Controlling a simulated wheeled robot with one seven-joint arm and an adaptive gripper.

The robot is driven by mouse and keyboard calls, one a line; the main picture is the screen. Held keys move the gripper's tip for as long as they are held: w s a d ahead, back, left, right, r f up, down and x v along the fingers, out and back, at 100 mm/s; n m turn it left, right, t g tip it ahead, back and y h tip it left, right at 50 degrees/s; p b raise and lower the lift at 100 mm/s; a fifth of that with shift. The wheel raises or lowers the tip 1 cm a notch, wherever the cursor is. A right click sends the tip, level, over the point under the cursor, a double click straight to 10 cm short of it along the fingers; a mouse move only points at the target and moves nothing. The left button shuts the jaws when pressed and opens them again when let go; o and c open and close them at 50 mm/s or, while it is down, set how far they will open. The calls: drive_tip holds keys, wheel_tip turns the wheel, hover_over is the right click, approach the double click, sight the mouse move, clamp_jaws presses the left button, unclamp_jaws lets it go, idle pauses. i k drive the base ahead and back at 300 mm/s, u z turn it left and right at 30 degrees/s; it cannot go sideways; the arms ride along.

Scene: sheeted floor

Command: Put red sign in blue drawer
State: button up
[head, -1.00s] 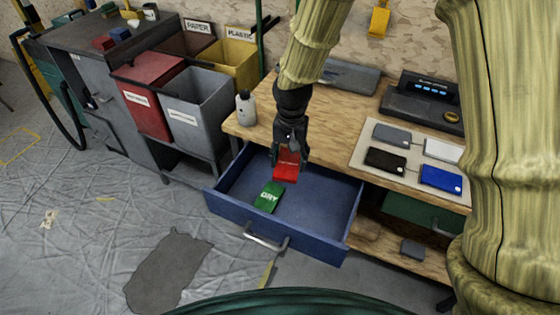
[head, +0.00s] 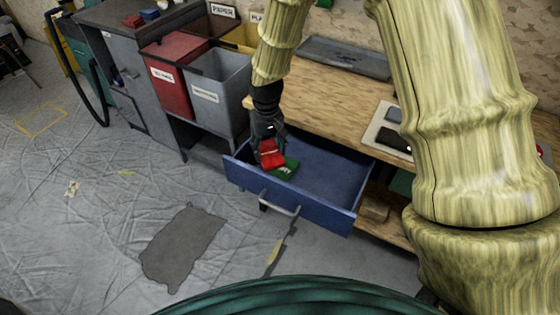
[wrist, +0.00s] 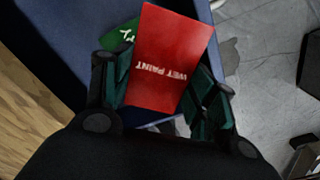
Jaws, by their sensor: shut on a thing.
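The red sign (head: 271,154), lettered "WET PAINT", is held in my gripper (head: 268,140). It also shows in the wrist view (wrist: 169,60), between the two fingers (wrist: 160,95). My gripper is shut on it. The blue drawer (head: 325,211) is pulled open below the workbench. In the head view the sign appears over the left part of the drawer; its exact height above the drawer floor is hard to tell. A green sign (head: 286,169) lies in the drawer, partly covered by the red sign in both views.
A grey bin (head: 215,92) and a red bin (head: 170,75) stand left of the drawer. The wooden workbench (head: 325,95) is behind it, with a pale mat (head: 380,125) at right. The drawer's right part is clear. A dark patch (head: 180,247) marks the sheeted floor.

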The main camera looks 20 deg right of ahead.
sight(317, 184)
drive_tip(key=u, duration=1.2)
drive_tip(key=k, duration=1)
drive_tip(key=z, duration=1.1)
drive_tip(key=i, duration=0.5)
